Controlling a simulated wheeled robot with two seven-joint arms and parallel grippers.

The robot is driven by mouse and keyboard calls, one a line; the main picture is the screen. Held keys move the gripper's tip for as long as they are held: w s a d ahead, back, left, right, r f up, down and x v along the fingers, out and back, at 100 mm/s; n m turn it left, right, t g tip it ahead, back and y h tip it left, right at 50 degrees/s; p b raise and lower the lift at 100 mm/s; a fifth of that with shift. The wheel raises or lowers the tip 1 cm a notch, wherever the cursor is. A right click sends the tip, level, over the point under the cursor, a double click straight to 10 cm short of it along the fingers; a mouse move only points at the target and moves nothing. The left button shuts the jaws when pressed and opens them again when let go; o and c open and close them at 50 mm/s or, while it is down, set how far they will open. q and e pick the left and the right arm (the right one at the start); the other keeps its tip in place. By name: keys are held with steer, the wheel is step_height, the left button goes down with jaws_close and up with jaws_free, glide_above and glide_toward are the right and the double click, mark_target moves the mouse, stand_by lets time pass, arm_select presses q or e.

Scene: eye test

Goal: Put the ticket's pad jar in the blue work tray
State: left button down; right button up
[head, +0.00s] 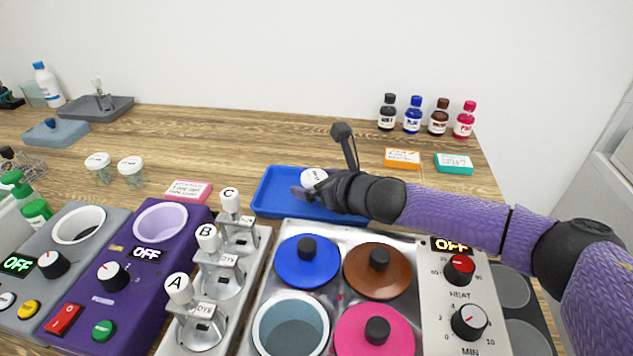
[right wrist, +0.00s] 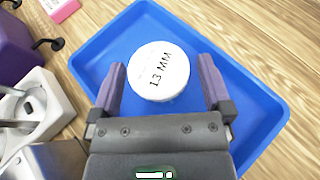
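The blue work tray (head: 270,205) lies on the wooden table behind the metal pot unit; its rim also shows in the right wrist view (right wrist: 265,130). A jar with a white lid marked "13 MM" (right wrist: 158,70) stands upright in the tray; its lid shows in the head view (head: 314,177). My right gripper (right wrist: 163,80) is over the tray with its fingers apart, one on each side of the lid, with a gap at the right finger. Two similar white-lidded jars (head: 97,161) (head: 131,166) stand at left. A pink card (head: 188,191) has unreadable small print. My left gripper is not visible.
A stand with cups A, B and C (head: 208,285) and a purple heater (head: 120,280) stand front left. The pot unit (head: 345,290) fills the front middle. Orange (head: 402,158) and teal (head: 453,163) boxes and several bottles (head: 413,116) are back right.

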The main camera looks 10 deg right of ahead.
steer(key=shift+r, duration=0.1)
steer(key=shift+s+d+r, duration=0.1)
steer(key=shift+s+r, duration=0.1)
steer(key=p+v, duration=0.2)
steer(key=v, duration=0.5)
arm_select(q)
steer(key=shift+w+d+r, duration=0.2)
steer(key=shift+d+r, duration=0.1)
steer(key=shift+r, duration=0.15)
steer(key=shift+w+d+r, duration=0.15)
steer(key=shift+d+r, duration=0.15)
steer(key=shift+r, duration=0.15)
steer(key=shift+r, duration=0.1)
arm_select(e)
steer(key=shift+r, duration=0.1)
